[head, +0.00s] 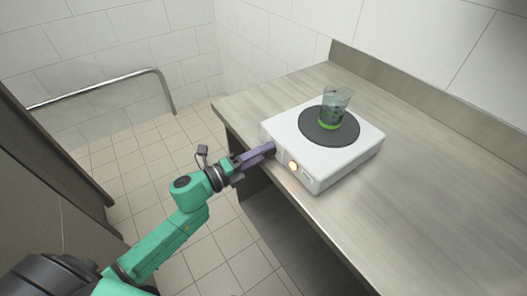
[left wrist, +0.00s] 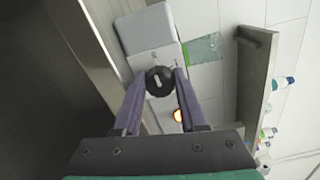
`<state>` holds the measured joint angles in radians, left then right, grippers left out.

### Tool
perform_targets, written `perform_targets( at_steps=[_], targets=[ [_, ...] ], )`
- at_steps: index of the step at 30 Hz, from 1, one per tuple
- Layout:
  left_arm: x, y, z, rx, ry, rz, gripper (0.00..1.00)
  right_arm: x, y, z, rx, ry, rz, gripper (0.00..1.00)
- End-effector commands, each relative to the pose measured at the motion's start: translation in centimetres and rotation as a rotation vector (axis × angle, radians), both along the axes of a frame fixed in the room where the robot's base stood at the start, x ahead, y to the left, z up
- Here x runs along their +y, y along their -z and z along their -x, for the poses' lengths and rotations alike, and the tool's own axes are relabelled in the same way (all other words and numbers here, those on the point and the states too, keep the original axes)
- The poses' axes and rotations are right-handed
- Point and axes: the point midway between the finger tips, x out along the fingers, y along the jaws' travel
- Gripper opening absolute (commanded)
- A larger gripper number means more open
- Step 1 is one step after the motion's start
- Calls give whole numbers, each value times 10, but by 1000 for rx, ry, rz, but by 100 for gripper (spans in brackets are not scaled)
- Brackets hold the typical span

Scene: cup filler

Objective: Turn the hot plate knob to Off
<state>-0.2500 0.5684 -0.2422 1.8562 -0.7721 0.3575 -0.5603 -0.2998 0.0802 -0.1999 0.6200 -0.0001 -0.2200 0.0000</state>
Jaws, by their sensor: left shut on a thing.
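The white hot plate (head: 352,161) stands on the counter, with its dark round heating disc (head: 308,130) on top. A clear cup (head: 336,101) with green at its bottom stands on the disc. The black knob (left wrist: 159,81) with a pale pointer mark is on the front face; the head view mostly hides it behind my fingers. An orange light (head: 293,166) glows beside it, also in the left wrist view (left wrist: 177,116). My left gripper (head: 271,149) has its purple fingers on both sides of the knob, shut on it. My right gripper is not in view.
The steel counter (head: 430,170) is clear to the right of the hot plate. A metal rail (head: 100,88) runs along the left wall. In the left wrist view, a shelf (left wrist: 256,90) with several bottles shows at the right.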

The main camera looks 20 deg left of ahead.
Motion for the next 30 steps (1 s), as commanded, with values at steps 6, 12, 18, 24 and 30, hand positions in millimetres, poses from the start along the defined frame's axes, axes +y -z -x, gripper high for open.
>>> perform_targets(
  at_steps=[6, 12, 18, 24, 30],
  targets=[
    [0, 0, 0, 1, -1, 2, 64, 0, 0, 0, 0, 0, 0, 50],
    [0, 1, 0, 1, -1, 0, 72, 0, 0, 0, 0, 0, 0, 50],
    [0, 1, 0, 3, -1, -1, 72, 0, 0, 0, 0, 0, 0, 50],
    [0, 6, 0, -52, -1, -67, 72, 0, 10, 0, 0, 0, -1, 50],
    [0, 10, 1, -432, -1, -520, 72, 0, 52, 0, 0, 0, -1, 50]
  ],
)
